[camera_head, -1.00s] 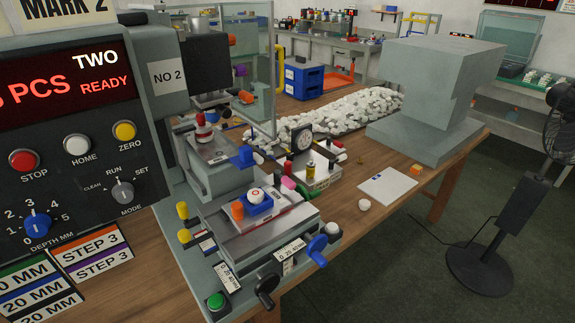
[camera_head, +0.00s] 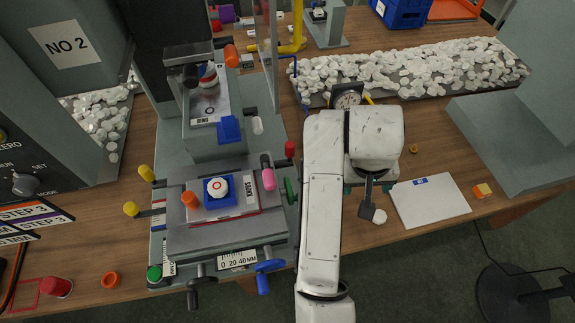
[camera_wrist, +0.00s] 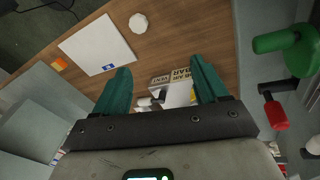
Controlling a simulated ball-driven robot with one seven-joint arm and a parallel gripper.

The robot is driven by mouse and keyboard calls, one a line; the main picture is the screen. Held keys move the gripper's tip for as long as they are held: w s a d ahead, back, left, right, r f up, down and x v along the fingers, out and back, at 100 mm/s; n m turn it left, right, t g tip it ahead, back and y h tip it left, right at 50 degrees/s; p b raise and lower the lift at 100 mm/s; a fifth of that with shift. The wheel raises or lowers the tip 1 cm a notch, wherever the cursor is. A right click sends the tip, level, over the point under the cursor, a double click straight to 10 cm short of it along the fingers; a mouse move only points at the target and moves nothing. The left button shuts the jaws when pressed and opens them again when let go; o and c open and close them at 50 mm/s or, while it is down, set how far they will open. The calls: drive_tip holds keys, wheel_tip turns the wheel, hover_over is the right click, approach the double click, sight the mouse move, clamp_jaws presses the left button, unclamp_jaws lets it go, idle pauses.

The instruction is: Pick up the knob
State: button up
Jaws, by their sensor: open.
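The small white faceted piece that I take for the knob (camera_head: 380,216) lies on the wooden table, just left of the white sheet and near the table's front edge. It also shows in the wrist view (camera_wrist: 138,22), at the top, beyond the fingertips. My gripper (camera_wrist: 162,72) has two teal fingers spread wide. Both stand apart from the white piece. In the head view my gripper (camera_head: 367,187) hangs just behind and left of the piece, partly hidden by my white arm.
A white sheet (camera_head: 430,201) and an orange-yellow block (camera_head: 482,190) lie to the right. The pad printer with its blue holder (camera_head: 217,198) and pink knob (camera_head: 268,179) stands left of my arm. A dial gauge (camera_head: 347,98) and a tray of white pieces (camera_head: 420,72) are behind.

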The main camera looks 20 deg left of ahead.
drive_tip(key=s+a+r+n+y+p, duration=0.1)
drive_tip(key=a+r, duration=0.2)
drive_tip(key=a, duration=0.4)
drive_tip(key=s+a+r+n, duration=0.1)
drive_tip(key=a+r, duration=0.3)
drive_tip(key=a, duration=0.3)
wheel_tip(320, 180, up, 6)
drive_tip(key=n+g+p, duration=0.2)
hover_over(217, 186)
drive_tip(key=d, duration=0.1)
drive_tip(key=f, duration=0.1)
drive_tip(key=f+b, duration=0.2)
drive_tip(key=shift+w+a+f+y, duration=0.1)
drive_tip(key=shift+a+f+y, duration=0.15)
drive_tip(key=shift+f+y, duration=0.15)
drive_tip(key=shift+a+f+b, duration=0.15)
drive_tip(key=shift+f, duration=1.45)
drive_tip(key=shift+a+f+b, duration=0.1)
drive_tip(key=shift+f+b, duration=0.05)
drive_tip(key=shift+f, duration=1.4)
drive_tip(key=c, duration=1.1)
drive_tip(key=shift+r, duration=0.15)
drive_tip(key=shift+c, duration=0.2)
